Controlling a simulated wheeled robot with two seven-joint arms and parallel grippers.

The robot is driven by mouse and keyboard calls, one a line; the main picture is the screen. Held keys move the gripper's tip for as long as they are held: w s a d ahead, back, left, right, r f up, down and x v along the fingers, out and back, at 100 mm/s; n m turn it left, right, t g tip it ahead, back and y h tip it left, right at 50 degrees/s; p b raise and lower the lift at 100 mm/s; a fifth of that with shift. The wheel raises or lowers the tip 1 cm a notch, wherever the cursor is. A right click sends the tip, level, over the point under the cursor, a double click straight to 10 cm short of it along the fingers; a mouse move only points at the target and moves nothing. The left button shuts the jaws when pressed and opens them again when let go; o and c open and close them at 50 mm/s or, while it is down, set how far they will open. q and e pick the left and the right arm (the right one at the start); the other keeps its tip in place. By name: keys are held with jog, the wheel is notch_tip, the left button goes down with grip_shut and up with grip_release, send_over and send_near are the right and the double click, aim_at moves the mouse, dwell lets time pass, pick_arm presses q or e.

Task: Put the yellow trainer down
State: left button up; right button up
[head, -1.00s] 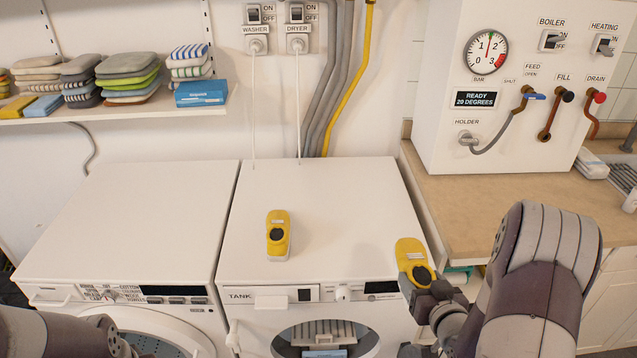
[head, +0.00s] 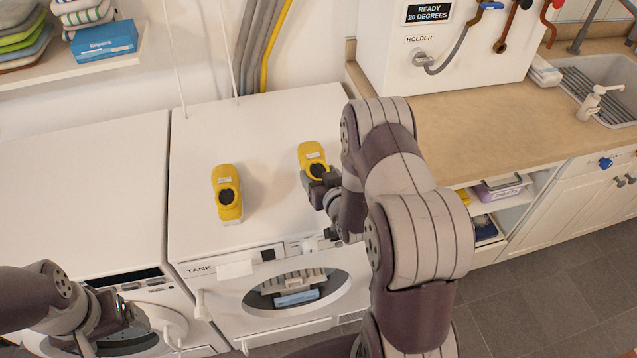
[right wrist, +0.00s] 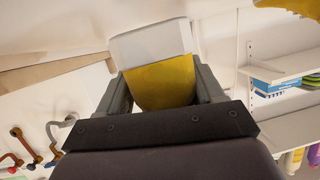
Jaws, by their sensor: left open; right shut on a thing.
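One yellow trainer (head: 227,194) stands on top of the dryer (head: 270,140), left of centre, with no gripper near it. A second yellow trainer (head: 312,160) is at my right gripper (head: 322,184), over the right part of the dryer top. My right gripper is shut on this trainer. In the right wrist view the held trainer (right wrist: 163,82) shows yellow with a pale sole between the fingers. Whether its sole touches the dryer top I cannot tell. My left gripper (head: 128,322) is low at the left, in front of the washer, open and away from both trainers.
The washer top (head: 80,190) at the left is bare. A worktop (head: 480,120) with a sink (head: 600,90) lies to the right. A shelf (head: 80,70) with folded cloths and a blue box (head: 103,41) hangs at the back left. The dryer top behind the trainers is clear.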

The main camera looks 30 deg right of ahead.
jog(key=f, duration=0.2)
jog(key=shift+s+f, duration=0.35)
jog(key=shift+f, duration=0.05)
jog(key=shift+w+f, duration=0.15)
jog(key=shift+f, duration=0.25)
jog(key=o, duration=1.2)
jog(key=shift+r, duration=0.15)
jog(key=shift+c, duration=0.2)
jog(key=v, duration=1.2)
jog(key=s+a+r+n+g+y, duration=0.1)
jog(key=s+a+r+n+g, duration=0.1)
jog(key=s+a+r+g, duration=0.6)
jog(key=s+a+g, duration=0.1)
jog(key=a+g, duration=0.1)
jog(key=g, duration=0.2)
jog(key=shift+s+a+r+n+g+y, duration=0.2)
jog(key=shift+s+n+g+y, duration=0.1)
jog(key=shift+n+y, duration=0.1)
